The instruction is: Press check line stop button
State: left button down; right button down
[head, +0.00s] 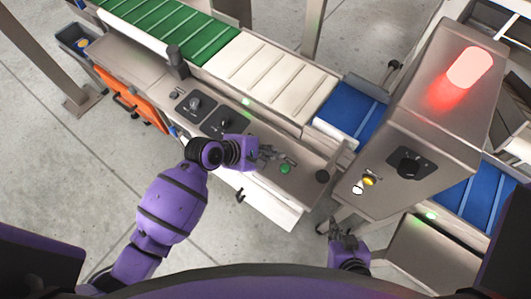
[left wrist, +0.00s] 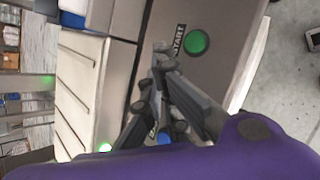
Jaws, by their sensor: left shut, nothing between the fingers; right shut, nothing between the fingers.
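On the steel control ledge (head: 265,190) my left gripper (head: 281,156) is shut and empty, its tips just behind and left of a green button (head: 285,169). In the left wrist view the closed fingertips (left wrist: 163,50) are beside the green button (left wrist: 197,42), next to a label reading START, partly covered by them. A blue button (left wrist: 164,137) shows partly behind the fingers. I cannot make out a button marked stop. My right gripper (head: 337,228) is shut and empty, low in front of the steel cabinet (head: 440,100).
The cabinet carries a lit red lamp (head: 468,68), a black rotary switch (head: 407,164), a yellow button (head: 368,181) and a white button (head: 357,190). A dark round knob (head: 322,177) stands at the ledge's right end. White (head: 275,75) and green (head: 165,25) belts run behind.

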pick_arm(q)
jog(key=shift+f, duration=0.25)
pick_arm(e)
jog(key=shift+d+r, duration=0.1)
pick_arm(q)
jog(key=shift+f, duration=0.1)
pick_arm(e)
jog(key=shift+d, duration=0.2)
pick_arm(q)
jog(key=shift+f, duration=0.4)
pick_arm(e)
jog(key=shift+a, duration=0.25)
pick_arm(q)
jog(key=shift+r, duration=0.1)
jog(key=shift+r+p, duration=0.45)
jog(key=shift+r, duration=0.05)
jog(key=shift+r+p, duration=0.25)
jog(key=shift+p, duration=0.05)
pick_arm(e)
jog(key=shift+w+d+r+t, duration=0.15)
jog(key=shift+w+r+t, duration=0.15)
jog(key=shift+w+r, duration=0.85)
jog(key=shift+r, duration=0.1)
